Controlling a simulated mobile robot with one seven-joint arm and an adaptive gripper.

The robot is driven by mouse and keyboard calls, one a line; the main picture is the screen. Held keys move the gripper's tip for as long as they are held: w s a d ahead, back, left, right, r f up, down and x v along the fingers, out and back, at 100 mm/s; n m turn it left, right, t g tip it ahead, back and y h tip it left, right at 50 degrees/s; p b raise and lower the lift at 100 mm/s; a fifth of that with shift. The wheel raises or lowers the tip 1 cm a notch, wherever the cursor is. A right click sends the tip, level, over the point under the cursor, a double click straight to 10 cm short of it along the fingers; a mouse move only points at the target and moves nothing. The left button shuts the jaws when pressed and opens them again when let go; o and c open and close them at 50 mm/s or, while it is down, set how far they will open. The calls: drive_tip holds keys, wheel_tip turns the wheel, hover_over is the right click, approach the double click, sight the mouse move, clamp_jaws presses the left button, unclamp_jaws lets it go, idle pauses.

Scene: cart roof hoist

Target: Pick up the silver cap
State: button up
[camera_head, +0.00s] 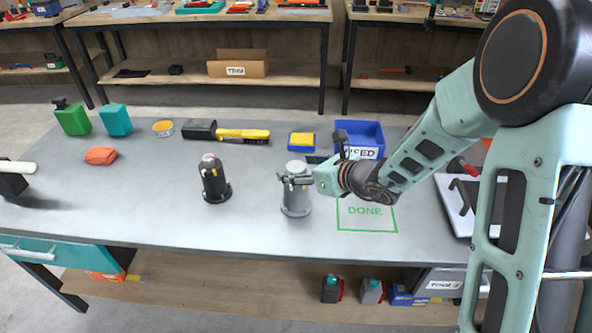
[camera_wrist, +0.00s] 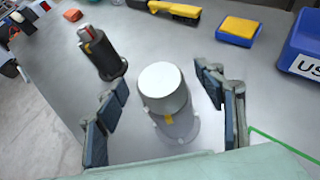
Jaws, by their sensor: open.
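My gripper (camera_head: 293,180) reaches in from the right. In the wrist view my gripper (camera_wrist: 166,98) is open, with one finger on each side of the cap and cylinder. Gaps show on both sides, so the fingers appear apart from it.
A black cylinder (camera_head: 214,182) with a silver and red top stands to the left. Behind are a blue USED bin (camera_head: 360,137), a yellow sponge on blue (camera_head: 301,141) and a yellow-black tool (camera_head: 242,135). The green DONE square (camera_head: 368,212) is empty. The table's front middle is clear.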

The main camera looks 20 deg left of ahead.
drive_tip(key=shift+w+a+f, duration=0.3)
drive_tip(key=shift+a+f, duration=0.05)
drive_tip(key=shift+a, duration=0.15)
drive_tip(key=shift+c, duration=0.6)
drive_tip(key=c, duration=1)
drive_tip(key=shift+c, duration=0.2)
drive_tip(key=shift+r, duration=0.1)
